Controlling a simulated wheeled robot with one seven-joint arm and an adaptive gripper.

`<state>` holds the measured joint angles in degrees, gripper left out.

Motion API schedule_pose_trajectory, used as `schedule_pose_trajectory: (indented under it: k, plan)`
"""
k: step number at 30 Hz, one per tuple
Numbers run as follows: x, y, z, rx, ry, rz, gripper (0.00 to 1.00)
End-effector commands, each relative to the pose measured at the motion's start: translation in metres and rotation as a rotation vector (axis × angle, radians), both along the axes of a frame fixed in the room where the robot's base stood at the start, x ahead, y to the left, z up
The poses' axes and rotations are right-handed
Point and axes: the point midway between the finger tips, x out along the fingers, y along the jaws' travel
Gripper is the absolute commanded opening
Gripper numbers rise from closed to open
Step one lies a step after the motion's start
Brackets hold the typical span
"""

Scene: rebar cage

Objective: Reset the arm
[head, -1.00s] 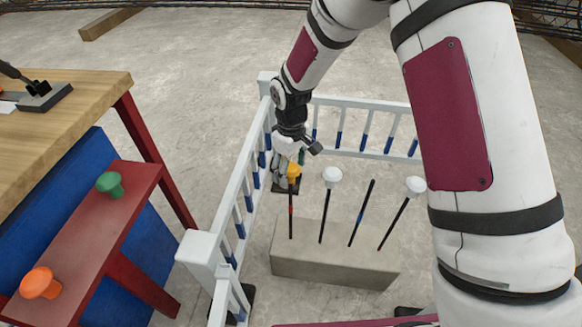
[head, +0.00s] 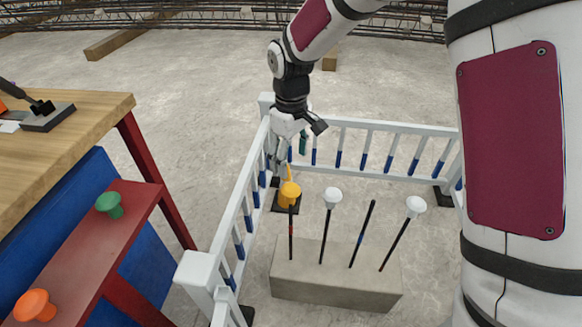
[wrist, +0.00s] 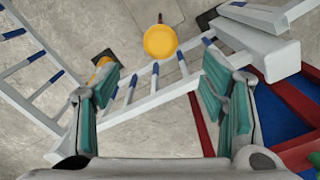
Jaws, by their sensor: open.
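My gripper (head: 288,160) hangs open over the far left corner of the white railing, above and behind the yellow cap. In the wrist view its two teal-padded fingers (wrist: 160,88) stand wide apart with nothing between the pads. The yellow cap (head: 289,194) sits on top of the leftmost upright bar in the concrete block. A round yellow top (wrist: 160,42) shows beyond the fingers in the wrist view, apart from them. My arm reaches out from the right and covers part of the head view.
The concrete block (head: 335,278) also holds two white-capped bars (head: 332,197) (head: 415,206) and a bare bar (head: 362,235). A white railing (head: 237,215) encloses it. A red shelf (head: 95,250) bears a green cap (head: 109,205) and an orange cap (head: 35,305), beside a wooden-topped bench (head: 75,120).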

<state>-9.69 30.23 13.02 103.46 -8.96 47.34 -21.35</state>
Motion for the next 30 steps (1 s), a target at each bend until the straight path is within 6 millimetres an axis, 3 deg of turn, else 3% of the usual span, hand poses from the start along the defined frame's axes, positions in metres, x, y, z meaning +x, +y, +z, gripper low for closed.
schedule_pose_trajectory:
  k: [20, 25, 30]
  plan:
    - [-0.003, -0.004, 0.011, -0.003, -0.004, -0.011, 0.65]
    - [-0.020, -0.025, 0.043, -0.021, -0.016, -0.068, 0.65]
    - [-0.052, -0.055, 0.082, -0.045, -0.027, -0.155, 0.65]
